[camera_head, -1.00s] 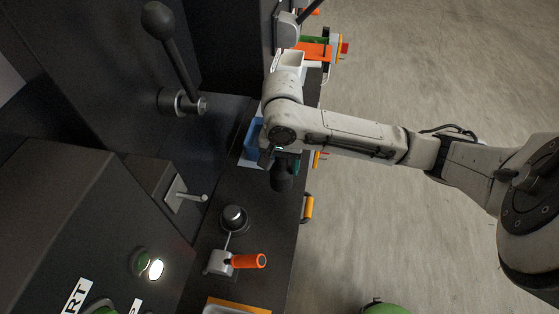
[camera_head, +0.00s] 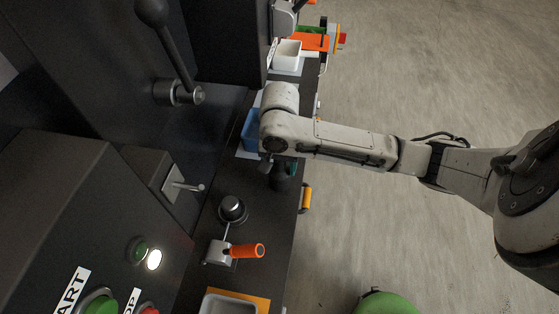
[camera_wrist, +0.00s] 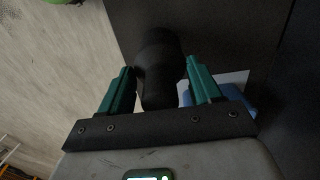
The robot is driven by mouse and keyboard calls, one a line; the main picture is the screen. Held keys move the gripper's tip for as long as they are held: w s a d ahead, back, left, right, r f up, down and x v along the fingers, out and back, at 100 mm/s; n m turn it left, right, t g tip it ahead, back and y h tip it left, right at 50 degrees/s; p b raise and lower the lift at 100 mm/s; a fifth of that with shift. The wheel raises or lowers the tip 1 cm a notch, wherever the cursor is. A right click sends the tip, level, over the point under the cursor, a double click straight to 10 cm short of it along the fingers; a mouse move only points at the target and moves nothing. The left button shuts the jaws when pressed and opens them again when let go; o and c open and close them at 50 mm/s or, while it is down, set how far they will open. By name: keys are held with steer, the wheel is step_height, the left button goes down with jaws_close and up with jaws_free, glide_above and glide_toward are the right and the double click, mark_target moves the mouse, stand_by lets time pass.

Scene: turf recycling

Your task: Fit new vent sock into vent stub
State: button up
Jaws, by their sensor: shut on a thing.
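My gripper (camera_wrist: 158,66) is shut on a black, rounded, tapering piece (camera_wrist: 158,82), which looks like the vent sock. Its teal fingers press both sides of it in the wrist view. In the head view the piece (camera_head: 283,179) hangs below my wrist, over the right side of the dark bench, partly hidden by the arm. A black round-topped fitting with a pale ring (camera_head: 232,209) stands on the bench, lower left of the held piece and apart from it. It may be the vent stub; I cannot tell for certain.
An orange-handled lever (camera_head: 246,251) stands just below the round fitting. A blue bin (camera_head: 251,132) sits behind my wrist, and a white bin (camera_head: 288,53) farther up. A grey tray (camera_head: 229,304) lies at the bottom. The machine wall with a black-knobbed lever (camera_head: 173,45) bounds the left.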

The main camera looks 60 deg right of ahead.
steer(key=shift+f, duration=0.15)
steer(key=o, duration=1.1)
steer(key=shift+o, duration=0.2)
step_height(320, 180, up, 11)
steer(key=shift+f, duration=0.1)
